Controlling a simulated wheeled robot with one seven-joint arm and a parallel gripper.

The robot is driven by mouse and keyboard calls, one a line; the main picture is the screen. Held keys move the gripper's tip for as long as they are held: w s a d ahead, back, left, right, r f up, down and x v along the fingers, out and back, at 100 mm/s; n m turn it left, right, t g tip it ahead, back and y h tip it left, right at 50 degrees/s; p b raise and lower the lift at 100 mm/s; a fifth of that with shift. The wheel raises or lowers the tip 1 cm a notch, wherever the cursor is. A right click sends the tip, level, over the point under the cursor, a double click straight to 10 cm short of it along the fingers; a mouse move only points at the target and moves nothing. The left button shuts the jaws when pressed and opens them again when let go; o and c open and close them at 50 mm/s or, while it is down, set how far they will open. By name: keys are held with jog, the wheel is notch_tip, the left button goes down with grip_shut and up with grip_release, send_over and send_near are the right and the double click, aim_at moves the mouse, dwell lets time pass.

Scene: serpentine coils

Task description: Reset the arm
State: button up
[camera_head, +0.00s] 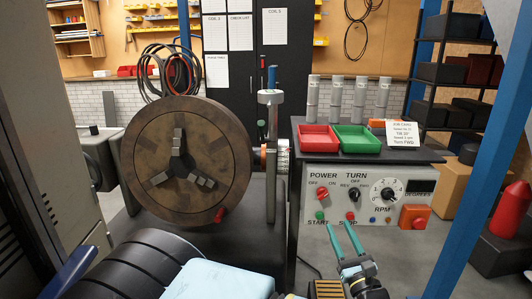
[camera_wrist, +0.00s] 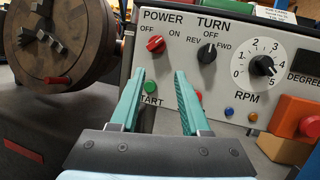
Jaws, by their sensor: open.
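My gripper (camera_head: 345,238) is open and empty, its two teal fingers pointing at the lower part of the control panel (camera_head: 362,178). In the wrist view my gripper (camera_wrist: 158,80) has the green START button (camera_wrist: 150,86) between its fingertips, near the left one; whether it touches the panel I cannot tell. The red POWER knob (camera_wrist: 155,44) and the black TURN knob (camera_wrist: 207,53) sit above the fingers. The white RPM dial (camera_wrist: 262,65) is to their right. The red STOP button is mostly hidden behind the right finger in the wrist view.
A large brown round chuck (camera_head: 150,150) stands left of the panel. Above the panel, a dark shelf holds a red tray (camera_head: 318,139), a green tray (camera_head: 357,139) and several grey cylinders. An orange box-shaped button (camera_head: 414,216) is at the panel's lower right. A blue post (camera_head: 490,150) rises at right.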

jog(key=s+a+n+g+y+p, duration=0.25)
jog(key=a+n+g+y, duration=0.55)
jog(key=a+n+g, duration=1.4)
jog(key=a+r+n+h, duration=0.2)
jog(key=r+n+h, duration=0.1)
jog(key=r, duration=0.2)
jog(key=a+r+n+t+h+p, duration=0.1)
jog(key=a+r+n+h, duration=0.2)
jog(key=r+h, duration=0.1)
jog(key=s+a+r+n+t+h, duration=0.1)
jog(key=a+r+n+h, duration=0.2)
jog(key=r, duration=0.4)
jog(key=shift+n+h+p, duration=0.4)
jog(key=shift+n, duration=0.2)
